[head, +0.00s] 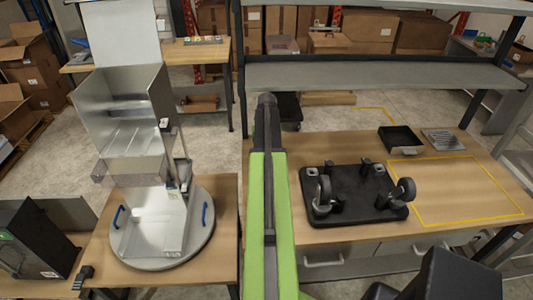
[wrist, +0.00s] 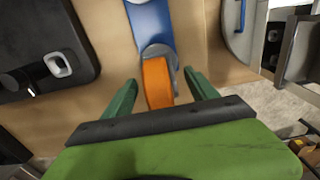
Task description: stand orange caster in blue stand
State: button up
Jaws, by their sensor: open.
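The orange caster (wrist: 157,84), an orange wheel in a grey fork, is in the middle of the wrist view. The blue stand (wrist: 150,22) runs from the top edge down to the caster's grey end. The two overlap there, and I cannot tell whether the caster sits in the stand or only beside it. My gripper (wrist: 160,79) is open, with one green finger on each side of the orange wheel and visible gaps to it. In the head view my arm hides the caster, the stand and the gripper's tips.
A black platform (head: 345,178) with dark casters stands on the bench right of my arm. A black tray (head: 400,142) and a yellow-outlined area (head: 470,190) lie farther right. A round turntable (head: 200,235) with a metal dispenser (head: 125,110) is at left.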

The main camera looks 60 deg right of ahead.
notch_tip(320, 180, up, 17)
jog(key=p, duration=1.6)
jog(key=shift+s+f, duration=0.1)
jog(key=shift+f, duration=0.05)
jog(key=w+a+f+n+b, duration=0.2)
jog(key=w+a+f+b, duration=0.25)
jog(key=a, duration=0.35)
jog(key=w+a+f+n+b, duration=0.1)
jog(key=w+a+f+b, duration=0.3)
jog(key=a, duration=0.5)
jog(key=w+a+f+n+b, duration=0.2)
jog(key=w+a, duration=0.4)
jog(key=a, duration=0.2)
jog(key=a+f+n+b, duration=0.2)
jog(key=a+f+b, duration=0.1)
jog(key=a, duration=0.8)
jog(key=a+f+n+b, duration=0.2)
jog(key=a+f+b, duration=0.2)
jog(key=a, duration=0.8)
jog(key=a+f+n+b, duration=0.1)
jog(key=a+f+b, duration=0.3)
jog(key=a, duration=0.7)
jog(key=shift+w+a+n, duration=0.3)
jog(key=shift+a+n, duration=0.05)
jog(key=shift+n, duration=0.05)
